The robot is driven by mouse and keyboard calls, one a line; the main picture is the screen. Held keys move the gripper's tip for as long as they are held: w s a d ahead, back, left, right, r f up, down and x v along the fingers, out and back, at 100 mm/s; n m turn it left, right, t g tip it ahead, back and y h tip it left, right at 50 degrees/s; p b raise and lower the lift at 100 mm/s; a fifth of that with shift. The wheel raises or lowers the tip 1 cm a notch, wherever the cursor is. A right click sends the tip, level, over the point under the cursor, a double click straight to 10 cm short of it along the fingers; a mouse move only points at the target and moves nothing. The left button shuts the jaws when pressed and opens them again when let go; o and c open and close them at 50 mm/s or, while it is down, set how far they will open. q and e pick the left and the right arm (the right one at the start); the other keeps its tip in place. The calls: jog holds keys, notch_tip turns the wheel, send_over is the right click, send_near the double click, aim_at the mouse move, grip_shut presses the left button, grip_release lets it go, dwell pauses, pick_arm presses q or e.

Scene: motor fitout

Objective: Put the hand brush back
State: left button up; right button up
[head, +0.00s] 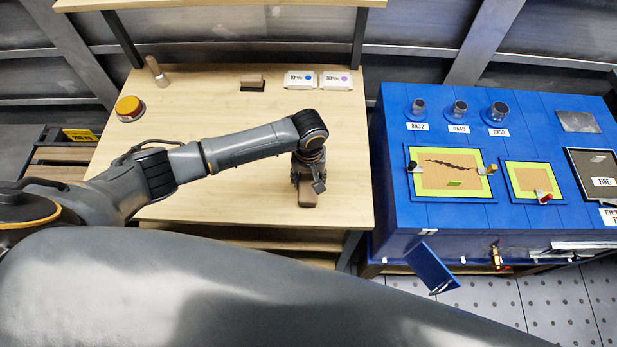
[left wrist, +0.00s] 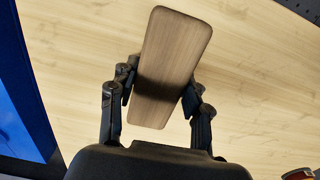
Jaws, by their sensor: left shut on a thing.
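My left gripper (head: 308,183) is over the middle right of the wooden workbench (head: 220,130), pointing down. It is shut on a long brown wooden piece with rounded ends, which looks like the hand brush (head: 307,199). In the left wrist view the brush (left wrist: 172,65) lies between the two fingers, its flat wooden face toward the camera and its length slightly tilted. Any bristles are hidden beneath. I cannot tell if it touches the bench. My right gripper is not in view.
A wooden block with a dark underside (head: 252,83) and two labelled white packs (head: 300,80) (head: 336,81) stand at the back. A blue cabinet (head: 450,215) stands right. The bench front is clear.

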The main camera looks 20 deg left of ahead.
aim_at(308, 178)
pick_arm(q)
jog(key=o, duration=1.1)
notch_tip(308, 178, up, 12)
jog(key=b, duration=0.1)
jog(key=shift+r, duration=0.1)
